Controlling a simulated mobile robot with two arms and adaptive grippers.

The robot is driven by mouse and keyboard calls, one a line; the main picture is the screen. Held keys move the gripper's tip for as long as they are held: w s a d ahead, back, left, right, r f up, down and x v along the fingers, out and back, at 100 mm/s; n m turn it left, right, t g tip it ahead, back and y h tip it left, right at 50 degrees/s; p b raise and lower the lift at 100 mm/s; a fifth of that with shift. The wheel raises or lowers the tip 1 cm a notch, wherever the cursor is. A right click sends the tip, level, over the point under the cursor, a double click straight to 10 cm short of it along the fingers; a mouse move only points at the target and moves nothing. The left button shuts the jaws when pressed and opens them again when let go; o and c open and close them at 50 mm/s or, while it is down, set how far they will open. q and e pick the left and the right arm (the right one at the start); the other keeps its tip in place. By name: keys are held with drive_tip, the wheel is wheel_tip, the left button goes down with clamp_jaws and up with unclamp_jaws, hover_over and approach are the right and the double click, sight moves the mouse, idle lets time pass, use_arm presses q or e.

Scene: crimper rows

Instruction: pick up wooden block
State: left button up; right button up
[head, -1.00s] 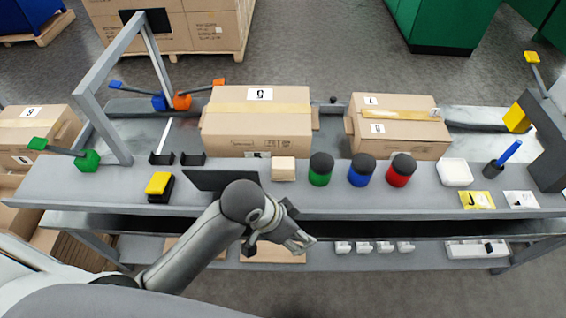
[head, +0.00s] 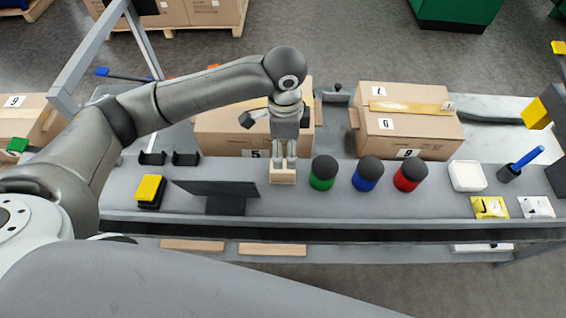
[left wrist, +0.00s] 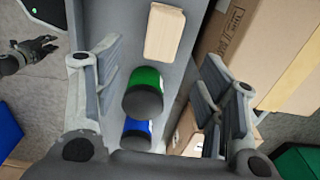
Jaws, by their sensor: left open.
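The wooden block (head: 282,176) is small and pale and lies on the grey bench, left of the green jar (head: 323,174). It also shows in the left wrist view (left wrist: 164,34), at the top middle. My left gripper (head: 283,161) points down at the block, its fingertips at or just above the block's top. I cannot tell whether they touch it. In the left wrist view the fingers stand wide apart with nothing gripped. A dark gripper-like shape (left wrist: 35,52) at the left of that view may be my right gripper; its jaws are unclear.
A blue jar (head: 367,174) and a red jar (head: 410,174) stand further right, then a white dish (head: 467,176). A dark stand (head: 225,192) and a yellow-topped box (head: 150,190) are to the left. Cardboard boxes (head: 405,125) stand behind.

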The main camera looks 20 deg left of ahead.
sight(284, 166)
use_arm(q)
drive_tip(key=shift+w+a+f, duration=0.1)
drive_tip(key=shift+a+f, duration=0.1)
drive_tip(key=shift+f, duration=0.05)
wheel_tip(284, 166, down, 4)
drive_tip(key=shift+f, duration=0.2)
wheel_tip(284, 166, down, 6)
drive_tip(key=shift+a+r+p, duration=0.15)
drive_tip(key=shift+p, duration=0.3)
drive_tip(key=c, duration=1.2)
drive_tip(key=shift+r, duration=0.1)
